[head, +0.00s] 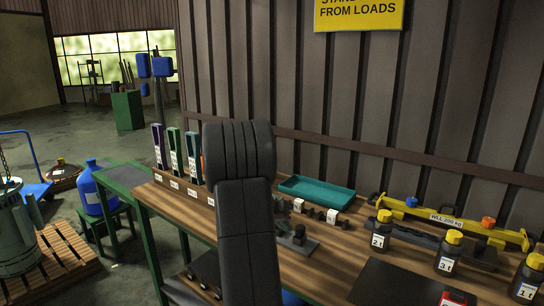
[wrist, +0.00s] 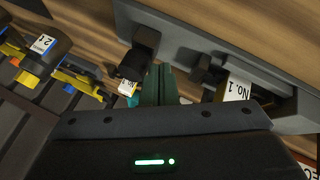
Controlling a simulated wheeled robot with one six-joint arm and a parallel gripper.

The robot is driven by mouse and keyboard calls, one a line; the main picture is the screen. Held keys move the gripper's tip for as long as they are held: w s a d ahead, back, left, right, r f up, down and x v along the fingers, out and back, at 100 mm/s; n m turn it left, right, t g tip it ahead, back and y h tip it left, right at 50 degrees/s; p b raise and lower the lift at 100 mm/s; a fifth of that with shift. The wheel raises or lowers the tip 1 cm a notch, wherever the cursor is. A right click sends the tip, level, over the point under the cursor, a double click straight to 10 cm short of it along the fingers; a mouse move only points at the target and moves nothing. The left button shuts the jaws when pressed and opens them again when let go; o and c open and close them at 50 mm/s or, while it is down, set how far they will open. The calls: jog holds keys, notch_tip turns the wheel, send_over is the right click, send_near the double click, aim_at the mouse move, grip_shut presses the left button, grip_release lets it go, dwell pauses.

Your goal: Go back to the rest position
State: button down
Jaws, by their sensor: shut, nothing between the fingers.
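My gripper shows in the wrist view, where two narrow dark green fingers (wrist: 160,84) are pressed together with nothing between them. The dark gripper body with a green light fills the bottom of that view. The fingers point toward a grey rack with dark holders (wrist: 146,38); the gap between them cannot be told. In the head view my own dark arm stands upright in front of the workbench (head: 335,262), and the gripper is hidden behind it.
The bench bears a teal tray (head: 317,193), a yellow lifting beam (head: 455,222), yellow-capped bottles (head: 382,230) and coloured upright holders (head: 175,150). A white "No. 1" label (wrist: 237,88) is near the fingers. A blue container (head: 98,190) and a wooden pallet (head: 62,262) stand left.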

jog(key=shift+d, duration=0.35)
